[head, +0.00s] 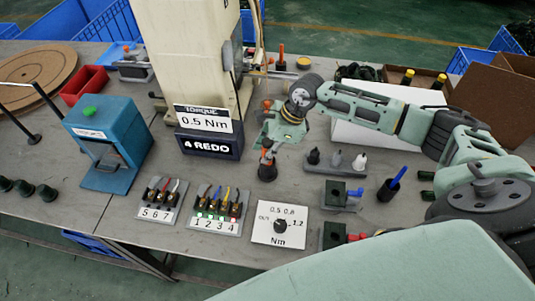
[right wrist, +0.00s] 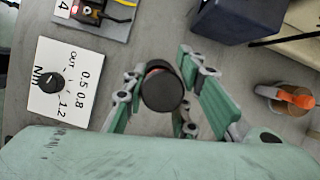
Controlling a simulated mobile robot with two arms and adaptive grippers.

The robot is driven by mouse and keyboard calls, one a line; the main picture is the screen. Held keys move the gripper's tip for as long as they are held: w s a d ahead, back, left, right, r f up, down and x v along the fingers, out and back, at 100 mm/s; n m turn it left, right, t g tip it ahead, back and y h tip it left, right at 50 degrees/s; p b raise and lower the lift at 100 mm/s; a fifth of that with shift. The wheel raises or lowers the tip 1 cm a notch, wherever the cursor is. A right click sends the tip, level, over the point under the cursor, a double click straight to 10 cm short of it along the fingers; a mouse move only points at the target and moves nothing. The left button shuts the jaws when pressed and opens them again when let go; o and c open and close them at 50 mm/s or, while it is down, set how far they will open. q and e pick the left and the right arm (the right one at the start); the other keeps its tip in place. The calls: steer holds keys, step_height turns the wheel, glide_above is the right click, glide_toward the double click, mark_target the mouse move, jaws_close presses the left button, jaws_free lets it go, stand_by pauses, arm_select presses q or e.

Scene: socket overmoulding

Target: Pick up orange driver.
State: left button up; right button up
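The orange driver (head: 266,144) stands upright in a small black holder on the bench, right of the 4 REDO press. A gap shows towards the right finger; contact on the left cannot be told. My left gripper is in neither view.
The press (head: 208,147) stands close on the left. Another orange-topped tool (right wrist: 293,97) stands farther back. The torque dial plate (head: 280,226), numbered socket trays (head: 217,210) and a blue driver (head: 398,178) stand nearer. A white box (head: 375,138) lies behind my right arm.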

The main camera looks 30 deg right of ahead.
jaws_close()
steer(key=shift+r, duration=0.1)
steer(key=shift+w+r, duration=0.1)
